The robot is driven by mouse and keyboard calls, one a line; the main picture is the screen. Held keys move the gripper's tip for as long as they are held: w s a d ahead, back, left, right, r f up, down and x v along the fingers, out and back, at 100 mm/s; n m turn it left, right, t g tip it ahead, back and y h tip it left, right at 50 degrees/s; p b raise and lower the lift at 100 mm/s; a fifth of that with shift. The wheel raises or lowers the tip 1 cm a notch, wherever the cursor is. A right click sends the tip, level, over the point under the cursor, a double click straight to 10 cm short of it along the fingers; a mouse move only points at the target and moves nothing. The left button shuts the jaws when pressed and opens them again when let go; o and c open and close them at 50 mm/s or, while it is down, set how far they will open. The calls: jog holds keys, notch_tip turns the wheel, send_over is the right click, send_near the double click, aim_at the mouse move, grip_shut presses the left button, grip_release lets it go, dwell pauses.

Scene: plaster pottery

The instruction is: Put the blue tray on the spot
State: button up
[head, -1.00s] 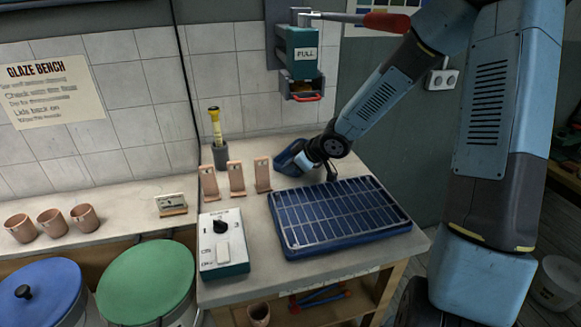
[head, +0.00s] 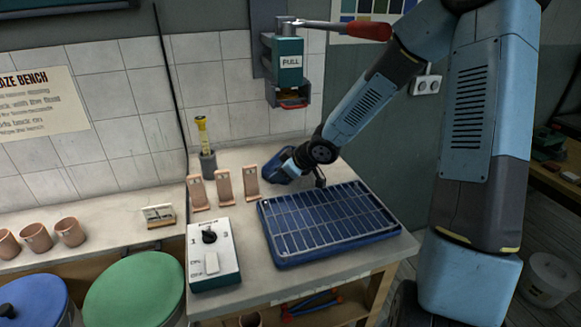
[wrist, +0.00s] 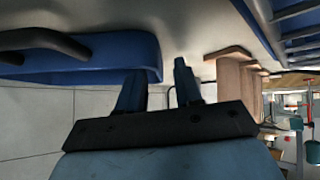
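The blue tray (head: 391,233) lies flat on the right part of the bench, with a pale grid of bars across it. A corner of it shows at top right in the wrist view (wrist: 262,12). My gripper (head: 285,166) is low behind the tray's far left corner, close to a smaller blue piece (head: 272,162). In the wrist view this piece (wrist: 110,52) has a dark handle. My fingers (wrist: 160,82) stand apart; one overlaps the piece's end, and I cannot tell whether they touch it. I cannot make out a marked spot.
Several upright clay-coloured holders (head: 223,187) stand left of the gripper, before a grey cup with a yellow-topped tool (head: 208,162). A switch box (head: 213,262) stands left of the tray. A teal PULL box (head: 288,62) hangs on the wall. Bare bench shows around the tray.

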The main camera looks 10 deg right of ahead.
jog(key=shift+v, duration=2.95)
jog(key=shift+s+d+r, duration=0.15)
jog(key=shift+s+d, duration=0.25)
jog(key=shift+v, duration=2.5)
